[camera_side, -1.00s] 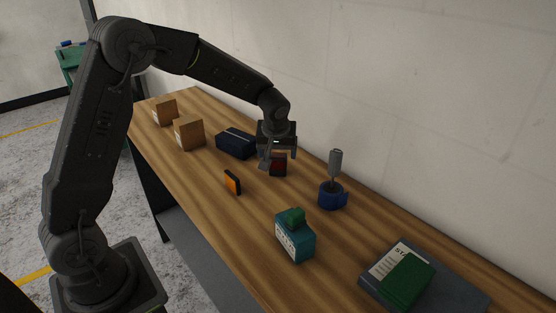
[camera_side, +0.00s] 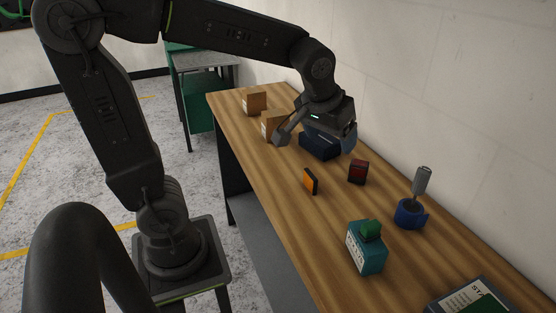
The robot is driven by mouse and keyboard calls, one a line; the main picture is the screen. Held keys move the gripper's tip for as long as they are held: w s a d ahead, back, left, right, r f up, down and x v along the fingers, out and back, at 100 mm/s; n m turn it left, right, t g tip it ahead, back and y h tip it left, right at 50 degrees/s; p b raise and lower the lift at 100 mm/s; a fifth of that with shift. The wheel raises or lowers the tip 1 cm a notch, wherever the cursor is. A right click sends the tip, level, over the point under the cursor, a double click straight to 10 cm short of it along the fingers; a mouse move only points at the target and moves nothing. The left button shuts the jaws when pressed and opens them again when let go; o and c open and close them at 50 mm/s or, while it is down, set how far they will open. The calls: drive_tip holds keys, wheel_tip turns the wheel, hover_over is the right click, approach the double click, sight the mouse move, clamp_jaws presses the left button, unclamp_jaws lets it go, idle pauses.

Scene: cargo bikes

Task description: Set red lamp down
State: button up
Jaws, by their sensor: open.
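The red lamp (camera_side: 358,172) is a small dark block with a red face. It stands upright on the wooden bench (camera_side: 290,207), to the right of an orange lamp (camera_side: 311,181), with bare wood between them. My gripper (camera_side: 314,146) is open, with its two fingers spread wide. It is behind and to the left of the red lamp, apart from it, over a dark blue case (camera_side: 322,142). My gripper hides part of the case and part of a cardboard box. Nothing shows held between the fingers.
Two cardboard boxes (camera_side: 254,103) stand at the far end. A teal box with a green top (camera_side: 367,247), a blue tape roll holding a grey-handled tool (camera_side: 410,214) and a dark folder (camera_side: 474,298) are nearer. The wall (camera_side: 455,90) borders the right side.

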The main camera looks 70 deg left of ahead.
drive_tip(key=s+d+m+h, duration=0.1)
drive_tip(key=s+d+m, duration=0.1)
drive_tip(key=s, duration=0.4)
drive_tip(key=s+d+m+t, duration=0.1)
drive_tip(key=s+d+m, duration=0.1)
drive_tip(key=s, duration=0.5)
drive_tip(key=shift+s+f+m+h, duration=0.25)
drive_tip(key=shift+m+h, duration=0.05)
drive_tip(key=shift+h, duration=0.1)
